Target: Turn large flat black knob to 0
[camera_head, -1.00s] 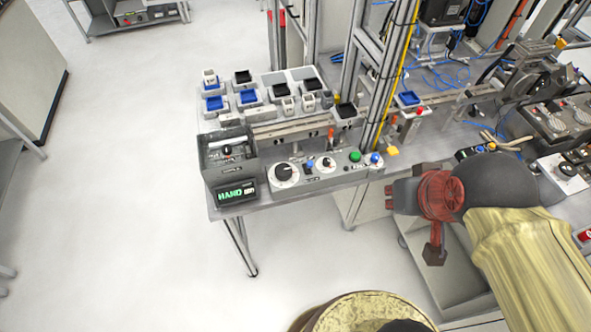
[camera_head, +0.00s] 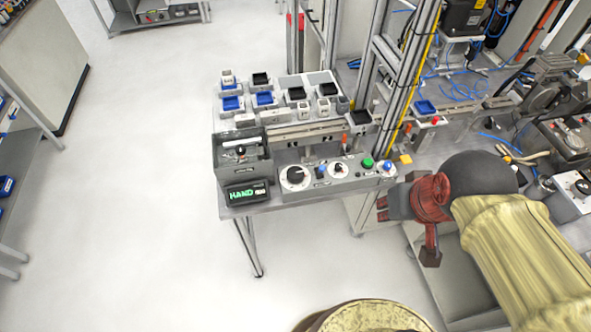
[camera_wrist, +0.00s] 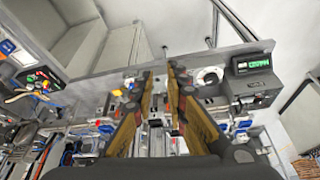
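The large flat black knob (camera_head: 295,174) sits on a round white dial at the left end of a grey control panel (camera_head: 343,180). In the wrist view the white dial (camera_wrist: 209,75) shows right of the fingers, and its knob is too small to read. The setting the knob points to is not legible. My gripper (camera_head: 382,208) is in front of the panel's right end, apart from the knob, and holds nothing. Its two fingers show with a gap between them in the wrist view (camera_wrist: 164,70).
A smaller knob (camera_head: 339,169), a green button (camera_head: 367,163) and a blue button (camera_head: 387,167) sit right of the dial. A grey box (camera_head: 243,158) and a display (camera_head: 247,192) reading HAND stand at left. Metal posts rise behind.

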